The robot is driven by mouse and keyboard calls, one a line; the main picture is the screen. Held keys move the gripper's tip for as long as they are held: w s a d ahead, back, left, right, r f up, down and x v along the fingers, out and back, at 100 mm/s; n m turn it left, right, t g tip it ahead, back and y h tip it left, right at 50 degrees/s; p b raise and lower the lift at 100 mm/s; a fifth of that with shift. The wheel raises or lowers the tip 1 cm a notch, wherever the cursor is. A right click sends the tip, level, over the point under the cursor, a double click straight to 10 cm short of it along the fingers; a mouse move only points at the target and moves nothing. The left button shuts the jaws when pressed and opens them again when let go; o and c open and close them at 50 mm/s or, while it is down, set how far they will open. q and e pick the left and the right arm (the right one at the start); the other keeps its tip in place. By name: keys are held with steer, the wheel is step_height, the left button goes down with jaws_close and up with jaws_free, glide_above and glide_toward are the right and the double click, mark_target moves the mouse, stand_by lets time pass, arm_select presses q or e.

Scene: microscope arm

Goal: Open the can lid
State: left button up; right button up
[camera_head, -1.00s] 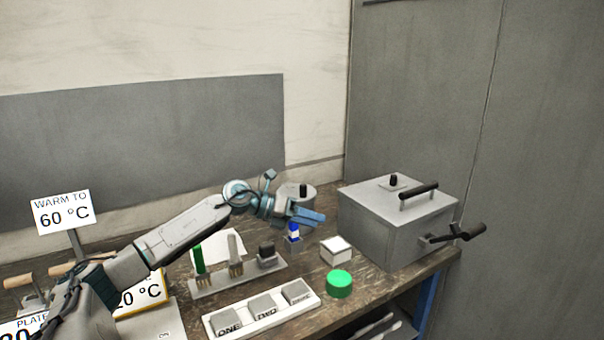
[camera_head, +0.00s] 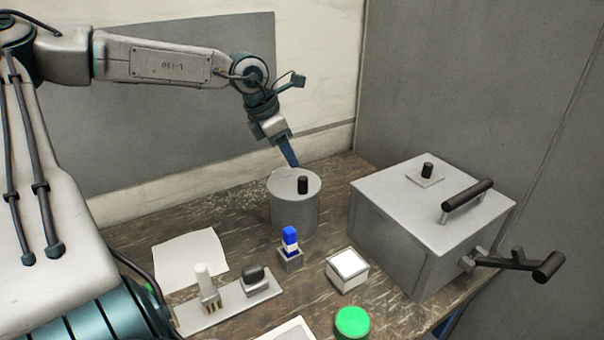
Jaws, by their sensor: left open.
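The can (camera_head: 294,212) is a grey cylinder standing upright near the back of the wooden table. Its flat grey lid (camera_head: 283,185) is on, with a short black knob (camera_head: 303,185) on top. My left gripper (camera_head: 293,162) points down from above, its blue fingers just behind and left of the knob, near the lid's back edge. The fingers are seen edge-on and overlap, and nothing shows between them. I cannot tell whether the tips touch the lid. My right gripper is not in view.
A large grey box (camera_head: 400,232) with black handles stands right of the can. In front are a blue-topped piece (camera_head: 290,242), a white-topped block (camera_head: 348,268), a green round piece (camera_head: 352,322) and a rack (camera_head: 228,302). White paper (camera_head: 190,258) lies left.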

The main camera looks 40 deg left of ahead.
mark_target(301, 178)
arm_select(q)
steer(key=p+x, duration=0.1)
steer(key=x, duration=0.6)
steer(key=shift+f+p, duration=0.1)
steer(key=shift+p, duration=0.2)
steer(key=shift+x, duration=0.75)
steer(key=shift+w+d+f, duration=0.1)
steer(key=shift+w+f, duration=0.15)
steer(key=shift+f, duration=0.25)
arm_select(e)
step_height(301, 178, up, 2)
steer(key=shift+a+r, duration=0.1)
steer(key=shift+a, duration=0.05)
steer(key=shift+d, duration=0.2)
arm_select(q)
jaws_close()
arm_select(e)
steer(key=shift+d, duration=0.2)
